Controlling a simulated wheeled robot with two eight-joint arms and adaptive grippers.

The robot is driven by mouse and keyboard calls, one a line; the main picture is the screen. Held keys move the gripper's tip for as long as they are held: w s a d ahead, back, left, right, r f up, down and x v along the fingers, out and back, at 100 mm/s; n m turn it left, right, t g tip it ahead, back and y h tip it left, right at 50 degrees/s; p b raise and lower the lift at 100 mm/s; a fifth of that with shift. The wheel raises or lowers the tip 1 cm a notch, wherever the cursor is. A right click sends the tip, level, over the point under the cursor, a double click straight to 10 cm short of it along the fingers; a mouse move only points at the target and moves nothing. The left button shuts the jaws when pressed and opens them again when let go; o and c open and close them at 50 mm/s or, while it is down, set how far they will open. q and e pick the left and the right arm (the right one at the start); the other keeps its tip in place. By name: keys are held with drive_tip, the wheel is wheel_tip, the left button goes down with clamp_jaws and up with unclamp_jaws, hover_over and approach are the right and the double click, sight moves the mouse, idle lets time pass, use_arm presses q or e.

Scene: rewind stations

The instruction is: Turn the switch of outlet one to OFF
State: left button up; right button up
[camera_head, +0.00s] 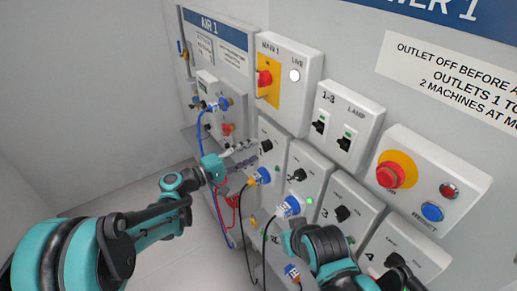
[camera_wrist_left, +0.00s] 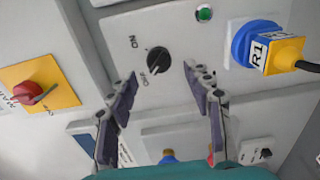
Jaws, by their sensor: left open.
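Outlet one's panel (camera_head: 272,130) is a pale box on the wall in the head view, partly hidden by my left gripper (camera_head: 258,147). In the left wrist view its switch is a round black knob (camera_wrist_left: 158,61) with ON and OFF printed beside it. Which label the knob points to is too small to tell. My left gripper (camera_wrist_left: 160,74) is open, its fingers apart on either side below the knob; contact is not visible. A green lamp (camera_wrist_left: 204,14) and a blue socket with a yellow plug marked R1 (camera_wrist_left: 275,50) are beside it. My right arm is at the lower right; its fingers are unclear.
A red stop knob on yellow (camera_head: 265,78) and a box marked 1-3 (camera_head: 345,125) are above. A red emergency button (camera_head: 390,174) is at the right. Cables and blue plugs (camera_head: 291,207) hang below. Open floor is at the left.

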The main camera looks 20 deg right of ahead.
use_arm(q)
drive_tip(key=v, duration=0.8)
drive_tip(key=s+a+f+m+y, duration=0.2)
drive_tip(key=s+a+f+y, duration=0.2)
drive_tip(key=s+a+y, duration=0.4)
drive_tip(key=s+a+f+m+t+y, duration=0.1)
drive_tip(key=s+a+f+y, duration=0.3)
drive_tip(key=s+a+y, duration=0.5)
drive_tip(key=s+a+m, duration=0.1)
drive_tip(key=s+a, duration=0.4)
drive_tip(key=a, duration=0.2)
